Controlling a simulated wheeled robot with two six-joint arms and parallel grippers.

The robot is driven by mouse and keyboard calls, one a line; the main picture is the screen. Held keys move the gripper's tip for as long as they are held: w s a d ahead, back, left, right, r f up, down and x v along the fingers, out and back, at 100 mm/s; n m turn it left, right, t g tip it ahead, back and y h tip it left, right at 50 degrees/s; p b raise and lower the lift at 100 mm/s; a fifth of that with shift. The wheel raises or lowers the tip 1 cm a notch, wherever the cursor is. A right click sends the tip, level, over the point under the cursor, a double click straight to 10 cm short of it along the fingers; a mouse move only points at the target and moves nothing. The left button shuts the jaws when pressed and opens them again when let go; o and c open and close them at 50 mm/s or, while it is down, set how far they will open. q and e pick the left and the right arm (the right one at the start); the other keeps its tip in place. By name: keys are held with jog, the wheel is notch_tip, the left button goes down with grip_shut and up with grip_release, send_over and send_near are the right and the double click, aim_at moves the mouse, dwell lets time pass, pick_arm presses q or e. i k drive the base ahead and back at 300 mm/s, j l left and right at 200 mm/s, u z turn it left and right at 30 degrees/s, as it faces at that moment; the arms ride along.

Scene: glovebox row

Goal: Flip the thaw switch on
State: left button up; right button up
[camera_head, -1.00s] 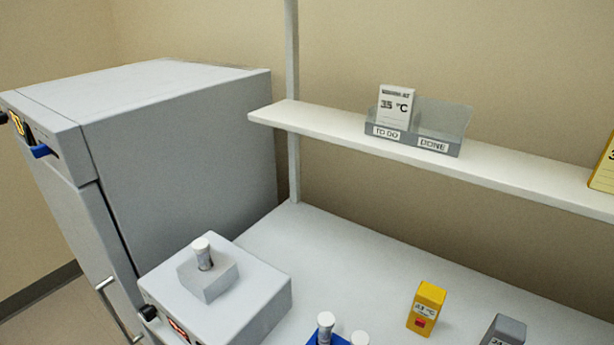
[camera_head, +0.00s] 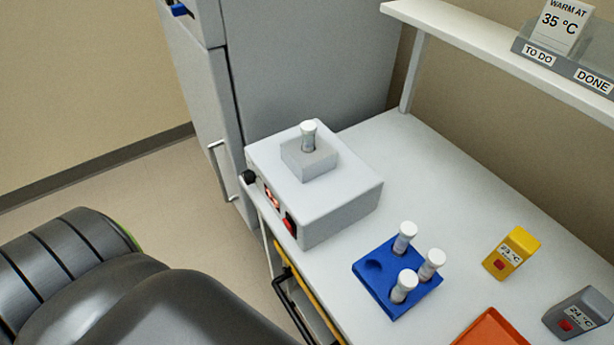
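The pale grey heater unit (camera_head: 335,205) stands at the bench's left end. A red switch (camera_head: 290,222) is on its front face, beside a small lit red display (camera_head: 271,198) and a black knob (camera_head: 249,176). I cannot tell the switch's position. A white-capped vial (camera_head: 308,136) stands upright in the block on top of the unit. Dark links of my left arm fill the lower left, apart from the unit. Neither gripper shows.
A blue rack (camera_head: 390,305) holds white-capped vials, with one hole empty. A yellow timer (camera_head: 511,253), a grey timer (camera_head: 578,313) and an orange tray (camera_head: 490,330) are on the right. A tall grey cabinet (camera_head: 310,65) stands behind; a shelf (camera_head: 470,35) hangs above.

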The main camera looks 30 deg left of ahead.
aim_at(289, 228)
jog(key=k+j+u, duration=0.1)
jog(key=j+u, duration=0.15)
jog(key=u, duration=0.15)
jog(key=k+j+u, duration=0.1)
jog(key=j+u, duration=0.25)
jog(key=l, duration=0.1)
